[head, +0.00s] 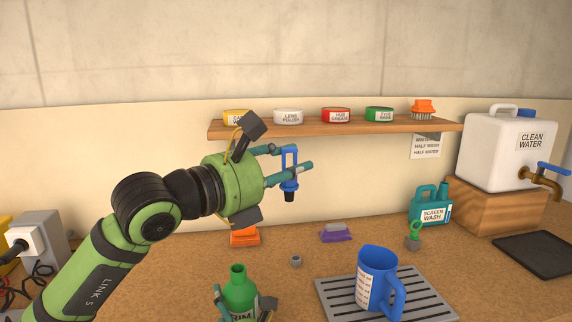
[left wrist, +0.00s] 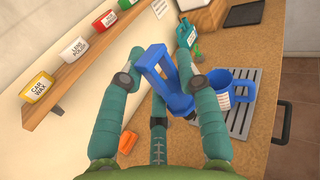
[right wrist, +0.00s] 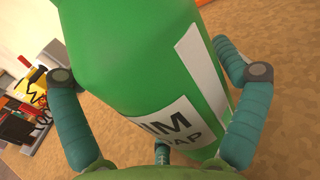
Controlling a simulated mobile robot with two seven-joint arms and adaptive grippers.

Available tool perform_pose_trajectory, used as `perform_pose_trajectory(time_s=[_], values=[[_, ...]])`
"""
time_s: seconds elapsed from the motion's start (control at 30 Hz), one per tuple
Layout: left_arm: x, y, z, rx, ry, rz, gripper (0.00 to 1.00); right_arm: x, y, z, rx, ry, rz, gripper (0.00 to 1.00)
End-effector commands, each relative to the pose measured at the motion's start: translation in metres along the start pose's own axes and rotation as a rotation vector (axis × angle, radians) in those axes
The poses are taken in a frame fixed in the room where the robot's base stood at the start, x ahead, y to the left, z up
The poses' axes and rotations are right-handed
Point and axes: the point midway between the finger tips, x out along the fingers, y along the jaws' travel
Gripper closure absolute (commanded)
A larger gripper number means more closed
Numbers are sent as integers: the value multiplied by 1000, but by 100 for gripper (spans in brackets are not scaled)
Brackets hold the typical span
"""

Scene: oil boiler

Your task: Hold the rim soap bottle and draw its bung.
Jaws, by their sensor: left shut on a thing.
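The rim soap bottle (head: 238,292) is green and stands upright at the front of the counter, its neck open at the top. My right gripper (head: 244,304) has its fingers on both sides of the bottle; the right wrist view shows the bottle (right wrist: 140,65) filling the space between them. My left gripper (head: 288,160) is shut on the blue bung (head: 290,184), which has a loop handle and a dark lower end. It holds the bung in the air, above and to the right of the bottle, clear of the neck. The bung also shows in the left wrist view (left wrist: 160,80).
A blue jug (head: 376,275) stands on a grey grate (head: 335,297) right of the bottle. A small grey cap-like piece (head: 296,260) lies behind it. A wooden shelf (head: 320,130) with several tins runs along the wall. Screen wash (head: 430,207) and a water tank (head: 500,150) stand at right.

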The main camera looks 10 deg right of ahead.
Motion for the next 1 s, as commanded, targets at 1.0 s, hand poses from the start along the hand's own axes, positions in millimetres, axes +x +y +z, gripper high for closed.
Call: perform_pose_trajectory(time_s=[1.0], values=[[0, 0, 0, 0, -1, 0, 100, -111, 0, -1, 0, 1, 0, 0]])
